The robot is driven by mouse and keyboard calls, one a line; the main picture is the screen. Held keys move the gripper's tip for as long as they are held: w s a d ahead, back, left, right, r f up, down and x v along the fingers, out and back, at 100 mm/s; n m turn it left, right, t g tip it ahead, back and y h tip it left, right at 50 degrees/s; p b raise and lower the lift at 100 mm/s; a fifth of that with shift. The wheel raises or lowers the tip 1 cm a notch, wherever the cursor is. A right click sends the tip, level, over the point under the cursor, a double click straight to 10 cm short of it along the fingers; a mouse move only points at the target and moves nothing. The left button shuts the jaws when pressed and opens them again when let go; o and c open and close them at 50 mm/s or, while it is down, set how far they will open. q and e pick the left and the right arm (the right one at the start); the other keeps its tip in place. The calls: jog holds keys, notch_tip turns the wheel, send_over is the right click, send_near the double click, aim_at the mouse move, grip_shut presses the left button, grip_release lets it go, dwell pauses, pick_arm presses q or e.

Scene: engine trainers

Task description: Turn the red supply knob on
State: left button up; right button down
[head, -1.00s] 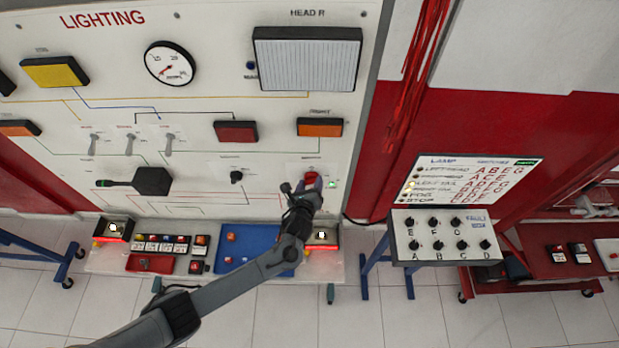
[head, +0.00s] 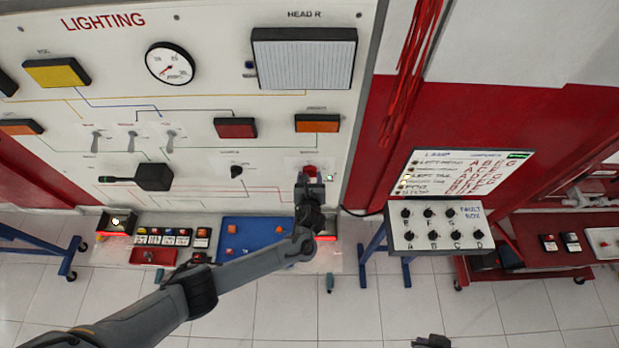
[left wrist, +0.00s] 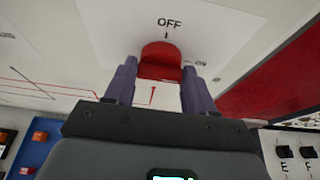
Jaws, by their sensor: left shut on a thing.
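The red supply knob (head: 309,170) is on the lower right of the white LIGHTING board (head: 210,60). In the left wrist view the knob (left wrist: 161,60) shows close up, below a printed "OFF" and a short dark mark. A red line is printed on the white plate below it. My left gripper (head: 310,180) reaches it from below, and its two purple-grey fingers (left wrist: 158,85) stand on either side of the knob, shut on it. The gripper hides part of the knob in the head view. A dark part at the bottom edge may be my right gripper (head: 432,341); its jaws cannot be made out.
A small green light (head: 329,178) glows right of the knob. A black knob (head: 236,171) and several toggle switches are to its left. A blue tray (head: 240,222) sits on the ledge below. A fault box (head: 440,232) with black knobs stands to the right.

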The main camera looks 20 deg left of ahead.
pick_arm(q)
jog(key=shift+f, duration=0.15)
jog(key=o, duration=1)
jog(key=shift+o, duration=0.2)
jog(key=v, duration=1.1)
